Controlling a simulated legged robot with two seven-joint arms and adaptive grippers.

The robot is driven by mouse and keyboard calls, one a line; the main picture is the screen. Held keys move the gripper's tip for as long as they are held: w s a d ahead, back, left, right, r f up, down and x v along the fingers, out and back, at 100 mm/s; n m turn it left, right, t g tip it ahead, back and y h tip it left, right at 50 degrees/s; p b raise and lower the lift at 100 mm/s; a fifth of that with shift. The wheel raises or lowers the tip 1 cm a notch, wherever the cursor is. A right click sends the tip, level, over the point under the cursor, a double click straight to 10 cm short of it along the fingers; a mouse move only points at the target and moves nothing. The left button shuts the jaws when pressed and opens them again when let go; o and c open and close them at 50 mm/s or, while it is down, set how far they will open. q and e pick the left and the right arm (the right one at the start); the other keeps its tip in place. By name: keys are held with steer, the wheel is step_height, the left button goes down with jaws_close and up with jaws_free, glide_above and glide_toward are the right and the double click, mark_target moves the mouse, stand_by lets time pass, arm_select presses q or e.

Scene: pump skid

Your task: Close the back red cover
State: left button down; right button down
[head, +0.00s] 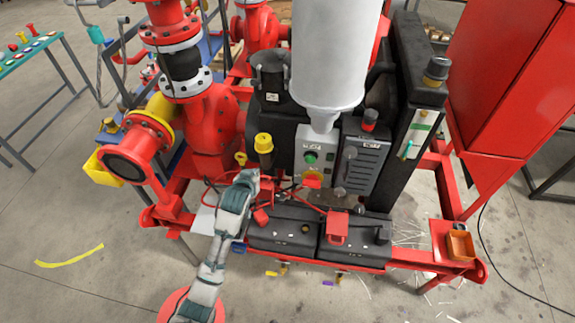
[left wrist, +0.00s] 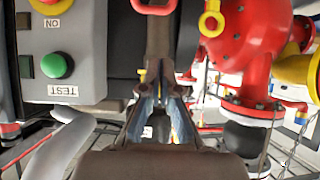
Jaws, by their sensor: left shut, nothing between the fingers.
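Two small red covers sit on the black boxes low on the skid in the head view: one on the right box (head: 338,226) stands raised, and one at the left (head: 261,216) is partly behind my arm. I cannot tell for sure which is the back one. My left gripper (head: 260,180) is above the left box, beside red cables. In the left wrist view its fingers (left wrist: 161,76) are together with nothing between them. A red loop-shaped part (left wrist: 153,6) shows beyond them; I cannot tell whether they touch it. My right gripper is not in view.
A grey control box (head: 313,150) with a green button stands just behind; it is upside down in the left wrist view (left wrist: 62,50). A yellow-capped part (head: 264,143) and red pipework (head: 205,125) are close to my left gripper. Floor in front is mostly free.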

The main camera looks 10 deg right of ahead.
mark_target(265, 160)
arm_select(q)
steer(key=x, duration=0.6)
steer(key=d+r+x, duration=0.1)
steer(key=x, duration=0.2)
steer(key=shift+w+f, duration=0.1)
steer(key=shift+w, duration=0.4)
steer(key=shift+s+a+f+p, duration=0.15)
steer(key=shift+s+f+p, duration=0.55)
steer(key=shift+s, duration=0.3)
steer(key=shift+s+f, duration=0.35)
steer(key=shift+s, duration=0.2)
steer(key=shift+s+f, duration=0.1)
steer(key=shift+f, duration=0.05)
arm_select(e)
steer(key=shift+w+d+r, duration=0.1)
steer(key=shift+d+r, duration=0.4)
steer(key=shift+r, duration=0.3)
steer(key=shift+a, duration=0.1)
arm_select(q)
steer(key=shift+a+f, duration=0.1)
steer(key=shift+a, duration=0.1)
